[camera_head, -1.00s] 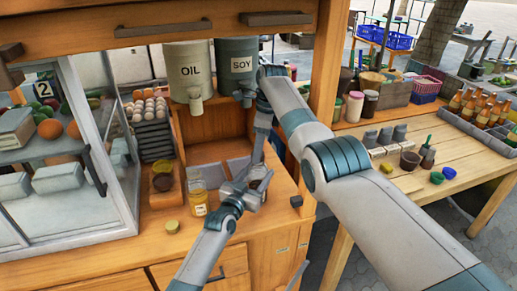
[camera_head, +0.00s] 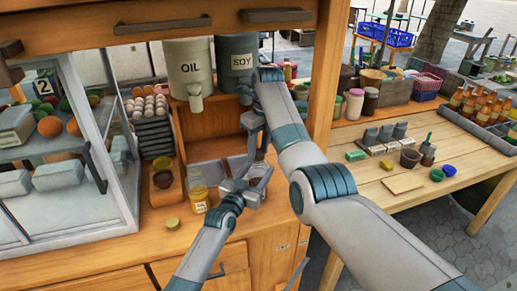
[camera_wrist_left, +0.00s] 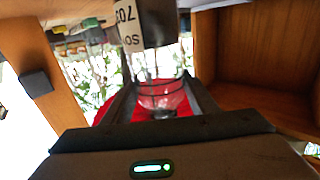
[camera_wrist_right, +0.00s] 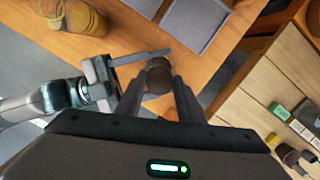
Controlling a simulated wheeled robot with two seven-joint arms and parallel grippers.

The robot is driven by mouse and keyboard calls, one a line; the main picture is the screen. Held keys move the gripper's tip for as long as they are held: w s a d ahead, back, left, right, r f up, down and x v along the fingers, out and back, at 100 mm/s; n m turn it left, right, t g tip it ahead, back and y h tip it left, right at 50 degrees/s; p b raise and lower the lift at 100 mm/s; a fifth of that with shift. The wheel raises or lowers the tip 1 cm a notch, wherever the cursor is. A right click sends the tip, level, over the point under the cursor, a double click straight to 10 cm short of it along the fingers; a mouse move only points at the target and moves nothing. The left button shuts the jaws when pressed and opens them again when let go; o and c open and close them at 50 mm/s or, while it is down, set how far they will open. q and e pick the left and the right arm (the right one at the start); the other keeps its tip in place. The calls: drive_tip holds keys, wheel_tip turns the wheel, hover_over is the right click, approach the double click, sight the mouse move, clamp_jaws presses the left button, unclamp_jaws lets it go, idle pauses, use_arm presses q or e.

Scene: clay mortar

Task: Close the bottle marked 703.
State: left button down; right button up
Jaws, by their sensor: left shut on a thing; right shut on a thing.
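The bottle marked 703 (camera_head: 259,172) is in my left gripper (camera_head: 250,184), above the counter. In the left wrist view it appears upside down: dark lower part with a white label (camera_wrist_left: 128,25), clear upper part (camera_wrist_left: 160,95) between the fingers. My right gripper (camera_head: 254,148) is just above the bottle, pointing down. In the right wrist view it is shut on a small round brown cap (camera_wrist_right: 158,78), beside the left gripper's fingers (camera_wrist_right: 125,75). The bottle's mouth is hidden there, and I cannot tell whether cap and bottle touch.
A yellow oil bottle (camera_head: 198,193) and a round lid (camera_head: 172,224) stand on the counter to the left. A glass case (camera_head: 70,180) is farther left; a wooden post (camera_head: 322,80) is right.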

drive_tip(key=m, duration=0.3)
drive_tip(key=shift+a+r, duration=0.15)
drive_tip(key=shift+a, duration=0.05)
drive_tip(key=shift+d+m+h, duration=0.2)
drive_tip(key=shift+m+h, duration=0.1)
drive_tip(key=shift+m, duration=0.8)
drive_tip(key=o, duration=1)
drive_tip(key=shift+r, duration=2.15)
drive_tip(key=o, duration=0.6)
drive_tip(key=shift+c, duration=0.2)
